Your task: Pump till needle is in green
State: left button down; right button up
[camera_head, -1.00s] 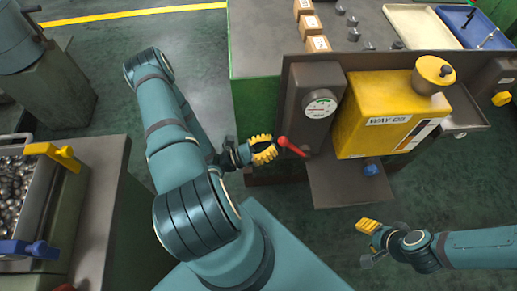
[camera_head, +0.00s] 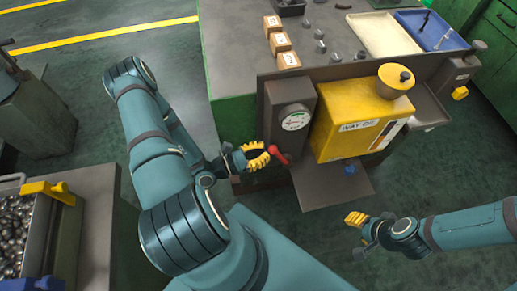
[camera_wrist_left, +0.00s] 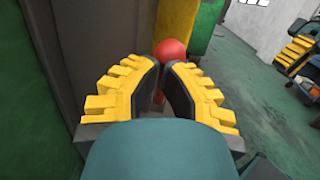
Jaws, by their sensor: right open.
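The yellow lubricator tank, marked "WAY OIL" (camera_head: 345,122), is mounted on a dark panel. The round gauge (camera_head: 295,118) on its left has a white face with a green band; its needle is too small to read. The red pump lever (camera_head: 280,156) sticks out below the gauge. My left gripper (camera_head: 266,157) is at the lever. In the left wrist view its yellow fingers (camera_wrist_left: 164,75) close around the lever's shaft, with the red ball end (camera_wrist_left: 171,50) just beyond the tips. My right gripper (camera_head: 352,234) is open and empty, below and right of the tank.
A grey bench (camera_head: 235,60) behind holds small boxes (camera_head: 280,41), metal parts, a cream tray (camera_head: 384,34) and a blue tray (camera_head: 432,30). A bin of metal parts (camera_head: 20,225) stands at left. A drip shelf (camera_head: 330,188) juts out below the tank.

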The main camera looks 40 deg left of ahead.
pick_arm(q)
jog(key=shift+w+d+r+g+p, duration=0.3)
jog(key=shift+w+d+r+p, duration=0.45)
jog(key=shift+w+p, duration=0.1)
pick_arm(e)
jog(key=shift+w+d+r, duration=0.1)
jog(key=shift+w+r, duration=0.1)
jog(key=shift+r, duration=0.4)
jog(key=shift+w+r, duration=0.2)
jog(key=shift+r, duration=0.4)
pick_arm(q)
jog(key=shift+s, duration=0.1)
